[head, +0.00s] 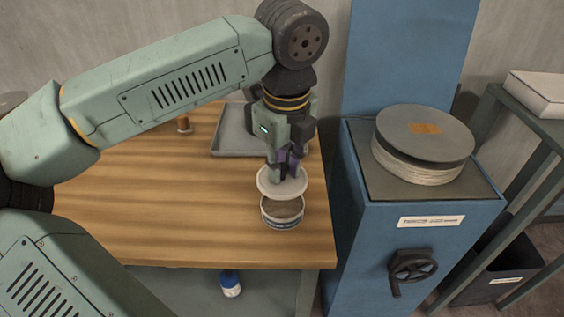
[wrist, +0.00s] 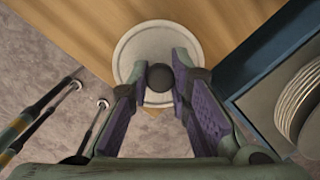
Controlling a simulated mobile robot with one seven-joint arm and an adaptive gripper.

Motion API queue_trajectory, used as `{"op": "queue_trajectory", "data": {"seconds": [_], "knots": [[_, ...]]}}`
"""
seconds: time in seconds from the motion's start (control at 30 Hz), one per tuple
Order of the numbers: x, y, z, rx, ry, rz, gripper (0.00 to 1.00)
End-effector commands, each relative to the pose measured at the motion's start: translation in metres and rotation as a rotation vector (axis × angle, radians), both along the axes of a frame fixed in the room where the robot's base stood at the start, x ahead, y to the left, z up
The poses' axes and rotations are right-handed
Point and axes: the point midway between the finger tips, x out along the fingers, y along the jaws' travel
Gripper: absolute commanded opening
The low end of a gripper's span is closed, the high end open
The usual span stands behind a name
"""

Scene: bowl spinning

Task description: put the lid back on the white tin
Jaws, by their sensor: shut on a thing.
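The white tin (head: 283,219) stands open near the front right corner of the table, with a brownish-grey content showing inside. My gripper (head: 287,176) is above it, shut on the knob of the white lid (head: 264,190). The lid is held over the back part of the tin's mouth, so the front of the mouth is uncovered. I cannot tell how large the height gap is. In the wrist view the round lid (wrist: 145,48) lies beyond my fingers (wrist: 160,80), with its dark knob between them. The tin is hidden there behind the lid.
A grey tray (head: 232,140) lies at the back of the table, with a small brown spool (head: 184,124) to its left. The table's left half is clear.

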Motion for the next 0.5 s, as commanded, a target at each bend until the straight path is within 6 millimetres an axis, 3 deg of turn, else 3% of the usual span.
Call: {"op": "queue_trajectory", "data": {"seconds": [0.5], "knots": [[0.000,0.000,-0.051,0.001,-0.001,0.001,0.00]]}}
